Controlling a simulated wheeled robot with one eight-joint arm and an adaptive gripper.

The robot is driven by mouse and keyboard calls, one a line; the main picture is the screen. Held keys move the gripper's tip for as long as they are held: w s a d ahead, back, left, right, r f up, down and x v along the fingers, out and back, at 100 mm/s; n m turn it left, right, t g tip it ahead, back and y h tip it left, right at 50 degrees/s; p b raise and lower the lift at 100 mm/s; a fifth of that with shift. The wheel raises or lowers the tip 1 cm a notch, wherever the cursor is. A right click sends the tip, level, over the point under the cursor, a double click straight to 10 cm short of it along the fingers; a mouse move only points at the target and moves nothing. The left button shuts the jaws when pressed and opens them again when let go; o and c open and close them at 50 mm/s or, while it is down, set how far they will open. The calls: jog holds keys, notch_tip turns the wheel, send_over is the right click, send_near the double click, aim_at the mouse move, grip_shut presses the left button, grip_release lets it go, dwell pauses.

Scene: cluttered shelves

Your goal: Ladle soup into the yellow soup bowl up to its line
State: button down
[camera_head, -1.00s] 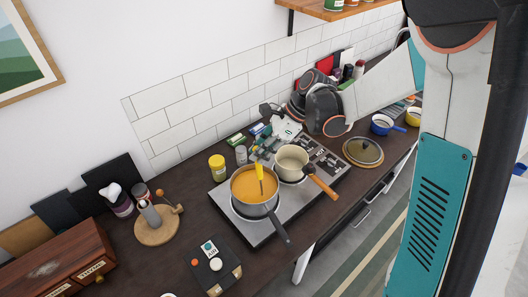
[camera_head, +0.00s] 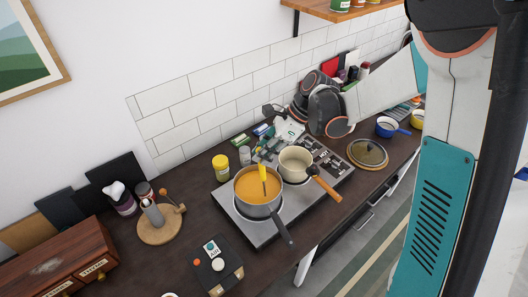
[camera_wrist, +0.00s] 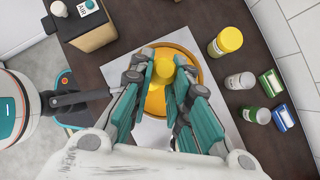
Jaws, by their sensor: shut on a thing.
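A grey pot (camera_head: 245,205) of orange soup (camera_head: 250,188) stands on the front of the hob. A ladle with a yellow handle (camera_head: 263,174) stands upright in the soup, its bowl hidden below the surface. My gripper (camera_wrist: 172,78) is shut on the ladle's yellow handle (camera_wrist: 164,70) above the pot, as the wrist view shows. The soup (camera_wrist: 155,103) lies directly below the fingers. A yellow bowl (camera_head: 417,121) with a pale inside is partly visible at the far right of the counter, beside my arm; its line cannot be seen.
A cream pan (camera_head: 295,162) with a wooden handle stands beside the pot. A lid (camera_head: 368,153) and a blue pan (camera_head: 387,128) lie to its right.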

jog(key=shift+r, duration=0.2)
notch_tip(320, 180, up, 12)
jog(key=s+d+t+p, duration=0.1)
jog(key=p, duration=0.5)
jog(key=shift+s+f+y, duration=0.2)
jog(key=shift+s+y, duration=0.05)
jog(key=shift+y, duration=0.15)
dwell(0.6)
